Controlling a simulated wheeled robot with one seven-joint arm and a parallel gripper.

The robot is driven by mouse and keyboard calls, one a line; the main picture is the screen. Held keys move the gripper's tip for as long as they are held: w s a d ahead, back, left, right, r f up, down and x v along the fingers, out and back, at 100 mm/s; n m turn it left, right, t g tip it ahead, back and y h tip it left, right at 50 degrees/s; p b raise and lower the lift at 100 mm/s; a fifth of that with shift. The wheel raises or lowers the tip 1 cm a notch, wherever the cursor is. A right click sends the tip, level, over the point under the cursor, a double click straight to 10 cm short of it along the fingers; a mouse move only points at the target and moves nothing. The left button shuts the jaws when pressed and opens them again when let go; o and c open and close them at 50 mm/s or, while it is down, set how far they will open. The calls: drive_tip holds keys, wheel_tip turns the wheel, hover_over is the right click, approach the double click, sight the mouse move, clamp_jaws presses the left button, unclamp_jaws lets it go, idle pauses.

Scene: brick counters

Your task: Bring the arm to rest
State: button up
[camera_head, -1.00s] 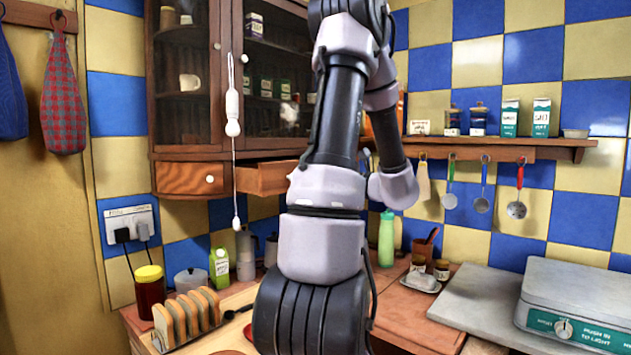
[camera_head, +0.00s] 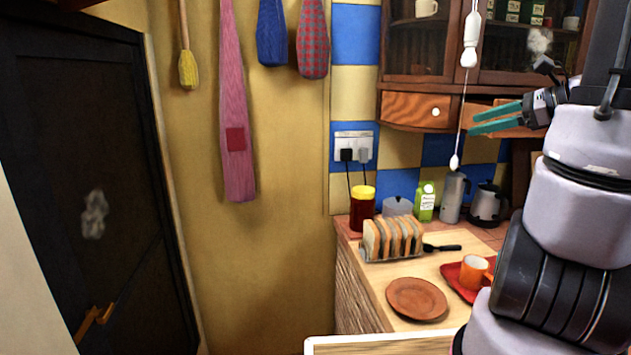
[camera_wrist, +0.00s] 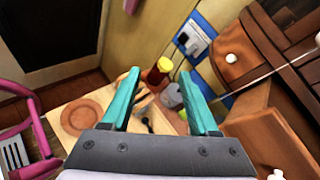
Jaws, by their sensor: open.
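My gripper (camera_head: 473,122) has two teal fingers and shows at the right of the head view, pointing left. It is open, with nothing between its fingers. It is in front of the wall cabinet's small drawers, above the counter. My arm folds down the right edge of the head view and hides part of the counter. In the wrist view the open fingers (camera_wrist: 160,78) reach toward the counter corner, with the jar and toast rack area beyond them.
A toast rack (camera_head: 393,239), a brown plate (camera_head: 416,299) and an orange cup (camera_head: 474,271) stand on the wooden surface. A pull cord (camera_head: 462,120) hangs near my fingers. The wall cabinet (camera_head: 415,109) is close by. Open room lies left, before the dark door (camera_head: 95,150).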

drive_tip(key=s+a+r+n+g+h, duration=0.1)
drive_tip(key=s+a+n+h, duration=0.2)
drive_tip(key=s+a+n, duration=0.2)
drive_tip(key=s+a+r+n+g+h, duration=0.1)
drive_tip(key=s+a+n+h, duration=0.2)
drive_tip(key=a+n, duration=0.6)
drive_tip(key=s+n, duration=0.2)
drive_tip(key=n, duration=0.2)
drive_tip(key=shift+s+a+r+n+g+h, duration=0.2)
drive_tip(key=shift+s+n+g+h, duration=0.1)
drive_tip(key=shift+s+n+h, duration=0.1)
